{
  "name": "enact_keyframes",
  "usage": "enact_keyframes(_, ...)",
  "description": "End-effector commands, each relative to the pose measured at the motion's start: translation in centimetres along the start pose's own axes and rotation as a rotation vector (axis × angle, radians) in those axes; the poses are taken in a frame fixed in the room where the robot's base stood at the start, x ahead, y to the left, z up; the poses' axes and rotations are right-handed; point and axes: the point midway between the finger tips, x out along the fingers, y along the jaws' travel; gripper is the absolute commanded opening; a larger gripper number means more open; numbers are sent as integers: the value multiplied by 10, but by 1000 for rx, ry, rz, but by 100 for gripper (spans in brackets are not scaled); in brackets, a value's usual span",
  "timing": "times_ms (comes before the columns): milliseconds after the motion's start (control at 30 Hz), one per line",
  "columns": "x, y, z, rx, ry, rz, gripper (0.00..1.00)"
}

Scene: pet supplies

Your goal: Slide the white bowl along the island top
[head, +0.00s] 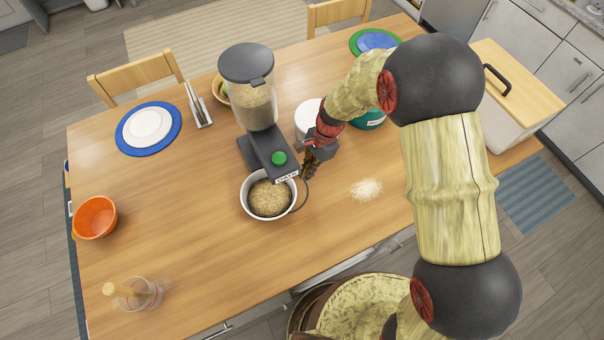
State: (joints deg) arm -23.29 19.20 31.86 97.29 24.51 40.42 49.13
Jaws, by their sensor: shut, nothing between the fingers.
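A white bowl (247,205) filled with brown grain stands upright on the wooden island top (190,240), under the front of a dispenser (249,85). My gripper (308,171) is shut and empty, just right of the bowl's upper right rim and beside the dispenser's front end. A dark cable-like curve runs between the gripper and the bowl's right side. I cannot tell whether the gripper touches the bowl. Another white round vessel (306,118) stands behind my wrist, partly hidden by it.
A spill of pale grains (366,189) lies right of the bowl. An orange bowl (96,217) and a glass jar (136,293) stand left. A blue-rimmed plate (148,128), napkin holder (199,106) and teal container (369,119) stand farther back. The top left of the bowl is clear.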

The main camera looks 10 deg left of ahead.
Motion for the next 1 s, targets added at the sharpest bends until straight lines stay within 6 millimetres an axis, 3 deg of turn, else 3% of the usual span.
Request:
enact_keyframes(33,-3,2,-10,4,0,0,0)
enact_keyframes(300,-65,0,-7,-1,2,-3,0)
enact_keyframes(500,-92,1,-7,-1,1,-1,0)
enact_keyframes(933,-102,2,-6,-1,0,1,0)
enact_keyframes(1000,-102,2,-6,-1,1,1,4)
